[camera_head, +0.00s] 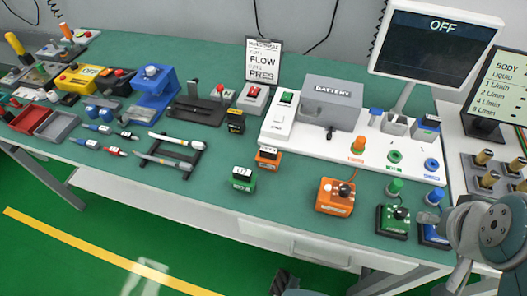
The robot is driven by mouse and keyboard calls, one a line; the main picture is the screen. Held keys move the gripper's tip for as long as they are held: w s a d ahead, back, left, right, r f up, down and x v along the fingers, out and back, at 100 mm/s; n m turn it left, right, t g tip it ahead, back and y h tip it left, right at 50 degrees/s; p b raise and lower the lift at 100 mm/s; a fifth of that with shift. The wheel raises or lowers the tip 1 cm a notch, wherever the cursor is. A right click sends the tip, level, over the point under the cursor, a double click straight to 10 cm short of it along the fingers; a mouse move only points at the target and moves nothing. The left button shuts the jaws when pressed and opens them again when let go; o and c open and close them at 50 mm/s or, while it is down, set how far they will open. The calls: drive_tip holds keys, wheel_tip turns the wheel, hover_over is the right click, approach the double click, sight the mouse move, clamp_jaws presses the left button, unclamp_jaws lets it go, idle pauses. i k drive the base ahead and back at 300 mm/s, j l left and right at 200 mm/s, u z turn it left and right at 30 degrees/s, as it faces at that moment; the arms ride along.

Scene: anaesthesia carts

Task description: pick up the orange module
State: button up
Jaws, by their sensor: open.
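A small orange block with a black top and a pale label (268,157) stands on the green worktop near its front edge. A larger orange box with a dark knob on top (336,196) stands to its right, also near the front edge. I cannot tell from the picture alone which of the two is the orange module. Both stand clear on the worktop. Grey links of my arm show at the right edge, in front of the small blue box. The fingers of my gripper cannot be made out.
A small green block (243,179) stands just in front and left of the orange block; a black one (236,122) stands behind. A white console (285,128) lies behind. A green box (393,221) stands right of the larger orange box. A black rack (168,155) lies left.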

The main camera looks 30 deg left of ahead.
sight(268, 159)
drive_tip(key=k+j+u, duration=0.1)
drive_tip(key=j+u, duration=0.2)
drive_tip(key=j, duration=0.15)
drive_tip(key=l+u, duration=0.2)
drive_tip(key=u, duration=0.2)
drive_tip(key=l+u, duration=0.2)
drive_tip(key=u, duration=0.2)
drive_tip(key=l+u, duration=0.25)
drive_tip(key=u, duration=0.15)
drive_tip(key=j+u, duration=0.1)
drive_tip(key=u, duration=0.25)
